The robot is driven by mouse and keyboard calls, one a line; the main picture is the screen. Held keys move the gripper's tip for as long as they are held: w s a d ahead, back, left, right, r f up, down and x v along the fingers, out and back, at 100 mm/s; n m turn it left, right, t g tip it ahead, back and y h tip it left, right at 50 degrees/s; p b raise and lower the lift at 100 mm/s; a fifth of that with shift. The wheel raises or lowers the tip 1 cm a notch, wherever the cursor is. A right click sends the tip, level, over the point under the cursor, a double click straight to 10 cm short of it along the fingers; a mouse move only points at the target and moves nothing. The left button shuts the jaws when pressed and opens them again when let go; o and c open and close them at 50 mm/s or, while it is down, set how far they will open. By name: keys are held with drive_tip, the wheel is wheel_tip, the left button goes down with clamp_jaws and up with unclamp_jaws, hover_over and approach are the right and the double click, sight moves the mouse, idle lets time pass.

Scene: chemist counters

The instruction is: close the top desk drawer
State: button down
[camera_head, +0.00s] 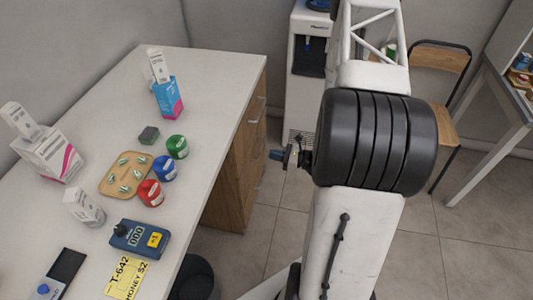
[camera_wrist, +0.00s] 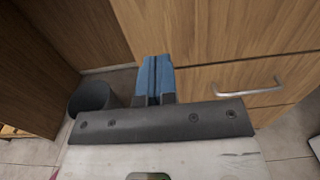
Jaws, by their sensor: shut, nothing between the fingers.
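The desk's wooden drawer unit (camera_head: 240,150) stands under the right end of the white desk, with silver handles down its front. The top drawer (camera_head: 257,92) is at its upper edge, just under the desktop; how far it stands out is hard to tell. My gripper (camera_head: 277,155) is right of the drawer fronts, lower than the desktop, with its blue fingers pointing towards them. In the wrist view the blue fingers (camera_wrist: 154,78) are together and empty in front of wooden panels. One silver handle (camera_wrist: 250,89) is right of them. Contact with the wood cannot be told.
The desktop (camera_head: 215,75) bears several boxes, a tray (camera_head: 112,188), coloured jars and a blue meter (camera_head: 138,238). A dark bin (camera_wrist: 90,97) stands on the floor by the desk. A water dispenser (camera_head: 308,60) and a chair (camera_head: 440,75) stand behind my arm.

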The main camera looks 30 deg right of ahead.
drive_tip(key=shift+v, duration=1.4)
drive_tip(key=s+a+r+n+g, duration=0.1)
drive_tip(key=a+r+n+g, duration=0.6)
drive_tip(key=r, duration=0.5)
drive_tip(key=s+a+r+n+g, duration=0.2)
drive_tip(key=a+r+n+g, duration=0.45)
drive_tip(key=a+r, duration=0.4)
drive_tip(key=s+a+r+n+t+h, duration=0.1)
drive_tip(key=s+a+r+n+h, duration=0.3)
drive_tip(key=s+r, duration=0.5)
drive_tip(key=s+a+r+n+t+h, duration=0.2)
drive_tip(key=s+a+r+n+h, duration=0.2)
drive_tip(key=s+r+n+h, duration=0.5)
drive_tip(key=shift+w+v, duration=0.35)
drive_tip(key=shift+v, duration=1.45)
drive_tip(key=shift+d+n, duration=0.1)
drive_tip(key=shift+n, duration=0.15)
